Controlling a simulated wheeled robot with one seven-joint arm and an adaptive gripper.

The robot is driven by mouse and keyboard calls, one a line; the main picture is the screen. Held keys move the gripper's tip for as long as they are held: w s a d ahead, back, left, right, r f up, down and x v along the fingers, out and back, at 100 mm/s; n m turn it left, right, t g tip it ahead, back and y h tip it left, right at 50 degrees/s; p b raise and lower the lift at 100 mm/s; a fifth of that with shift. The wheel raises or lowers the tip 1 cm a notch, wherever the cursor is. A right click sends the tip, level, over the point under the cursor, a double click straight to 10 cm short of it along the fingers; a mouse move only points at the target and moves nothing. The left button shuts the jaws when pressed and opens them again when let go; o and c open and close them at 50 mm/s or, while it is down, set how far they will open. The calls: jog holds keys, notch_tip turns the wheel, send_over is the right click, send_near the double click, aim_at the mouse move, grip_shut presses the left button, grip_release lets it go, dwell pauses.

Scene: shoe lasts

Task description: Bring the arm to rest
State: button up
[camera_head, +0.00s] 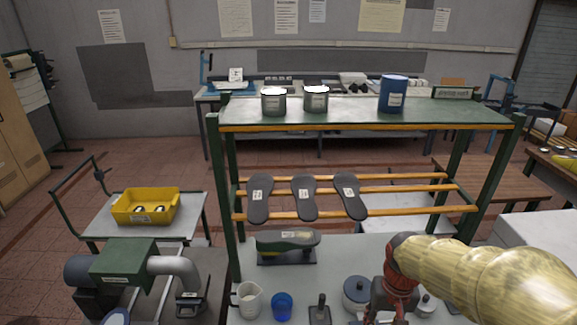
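My arm comes in from the right in a tan sleeve. My gripper (386,312), red and dark, points down over the grey bench (345,252) at the lower edge of the picture. Its fingertips are partly cut off, so I cannot tell whether it is open or shut or holds anything. A green and dark shoe last (287,240) lies on a dark stand on the bench, left of my gripper and apart from it. Three dark soles (260,198) with white labels lean on the orange rails of the rack.
A white jug (248,300), a blue cup (282,306), a small dark-handled tool (320,311) and a lidded pot (357,294) stand close to my gripper. The green rack posts (223,200) rise behind. A yellow bin (146,207) sits on a cart at left.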

jog(key=s+a+r+t+b, duration=0.1)
jog(key=s+r+t+b, duration=0.1)
jog(key=s+r+b, duration=0.1)
jog(key=s+a+r+n+t+b, duration=0.1)
jog(key=s+a+r+t+b, duration=0.1)
jog(key=s+r, duration=0.4)
jog(key=shift+s+a+r+n+t+b, duration=0.3)
jog(key=shift+s+t+b, duration=0.15)
jog(key=shift+t, duration=0.35)
dwell(1.1)
